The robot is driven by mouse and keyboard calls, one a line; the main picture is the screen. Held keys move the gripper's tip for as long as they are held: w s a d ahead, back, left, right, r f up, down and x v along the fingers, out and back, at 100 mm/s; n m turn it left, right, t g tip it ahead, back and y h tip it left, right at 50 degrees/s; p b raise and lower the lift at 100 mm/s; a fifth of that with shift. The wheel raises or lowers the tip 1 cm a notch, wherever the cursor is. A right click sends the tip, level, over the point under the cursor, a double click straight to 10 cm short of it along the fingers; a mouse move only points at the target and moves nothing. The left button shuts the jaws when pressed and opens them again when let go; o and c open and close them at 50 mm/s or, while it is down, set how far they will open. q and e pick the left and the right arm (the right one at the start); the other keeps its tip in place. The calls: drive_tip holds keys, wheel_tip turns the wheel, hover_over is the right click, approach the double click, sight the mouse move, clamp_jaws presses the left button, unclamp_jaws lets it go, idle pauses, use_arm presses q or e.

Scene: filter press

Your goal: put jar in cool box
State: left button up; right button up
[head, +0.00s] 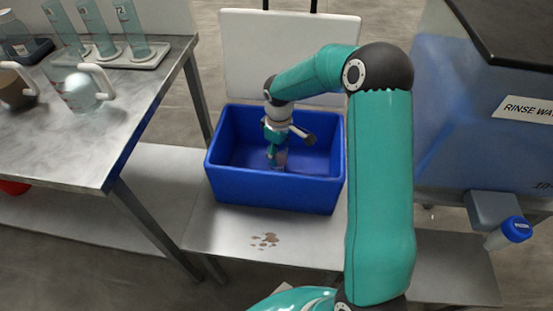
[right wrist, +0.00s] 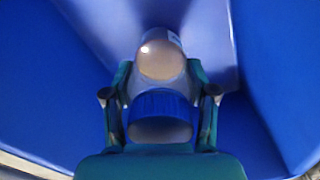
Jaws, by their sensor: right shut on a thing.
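The cool box (head: 270,189) is an open blue box with a white lid raised behind it, on a low metal shelf. My right gripper (head: 277,150) reaches down inside the box and is shut on the jar (head: 279,158). In the right wrist view the jar (right wrist: 161,62) sits between the two fingers of the gripper (right wrist: 160,95), with a blue band or cap nearest the palm and blue box walls around it. I cannot tell whether the jar touches the box floor. My left gripper is not in view.
A rinse water tank (head: 450,110) with a blue-capped tap stands at right. Brown spots (head: 265,240) mark the shelf in front of the box.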

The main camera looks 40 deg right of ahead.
drive_tip(key=shift+f, duration=1.25)
drive_tip(key=shift+f, duration=0.15)
drive_tip(key=o, duration=1.2)
drive_tip(key=shift+o, duration=0.2)
drive_tip(key=shift+r, duration=0.25)
wheel_tip(320, 180, up, 12)
drive_tip(key=shift+f+p, duration=0.1)
drive_tip(key=shift+p, duration=0.9)
